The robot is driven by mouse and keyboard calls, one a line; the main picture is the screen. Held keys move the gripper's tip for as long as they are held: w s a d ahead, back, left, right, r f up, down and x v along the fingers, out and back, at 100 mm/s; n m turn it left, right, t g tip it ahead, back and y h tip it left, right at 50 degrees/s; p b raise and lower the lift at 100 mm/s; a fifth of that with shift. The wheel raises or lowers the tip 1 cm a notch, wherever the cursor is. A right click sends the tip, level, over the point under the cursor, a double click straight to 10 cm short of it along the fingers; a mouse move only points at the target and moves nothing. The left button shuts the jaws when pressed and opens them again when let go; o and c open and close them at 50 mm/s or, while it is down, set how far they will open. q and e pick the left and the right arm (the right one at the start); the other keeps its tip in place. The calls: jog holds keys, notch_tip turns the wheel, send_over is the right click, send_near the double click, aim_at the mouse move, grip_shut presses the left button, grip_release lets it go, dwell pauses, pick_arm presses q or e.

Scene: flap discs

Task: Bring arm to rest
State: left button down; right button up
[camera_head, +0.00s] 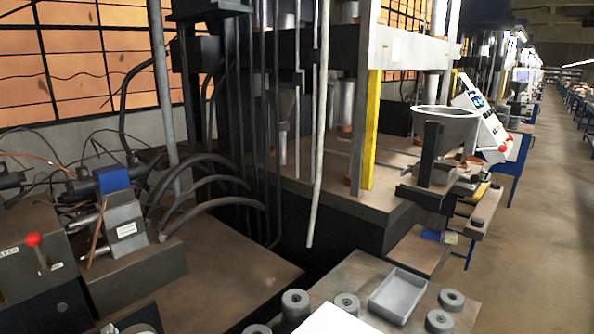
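Neither of my grippers shows in the head view, so I cannot see their state. Several grey round discs with centre holes stand on a brown table (365,268) at the bottom. One disc (295,303) is at the left and another disc (347,302) is beside it. A third disc (451,299) is to the right of a grey rectangular tray (398,295). The tray looks empty. A white flat shape at the bottom edge covers part of the table; I cannot tell what it is.
A large press machine (365,130) with a yellow upright and a metal funnel (446,123) stands behind the table. Open floor (540,230) runs along the right.

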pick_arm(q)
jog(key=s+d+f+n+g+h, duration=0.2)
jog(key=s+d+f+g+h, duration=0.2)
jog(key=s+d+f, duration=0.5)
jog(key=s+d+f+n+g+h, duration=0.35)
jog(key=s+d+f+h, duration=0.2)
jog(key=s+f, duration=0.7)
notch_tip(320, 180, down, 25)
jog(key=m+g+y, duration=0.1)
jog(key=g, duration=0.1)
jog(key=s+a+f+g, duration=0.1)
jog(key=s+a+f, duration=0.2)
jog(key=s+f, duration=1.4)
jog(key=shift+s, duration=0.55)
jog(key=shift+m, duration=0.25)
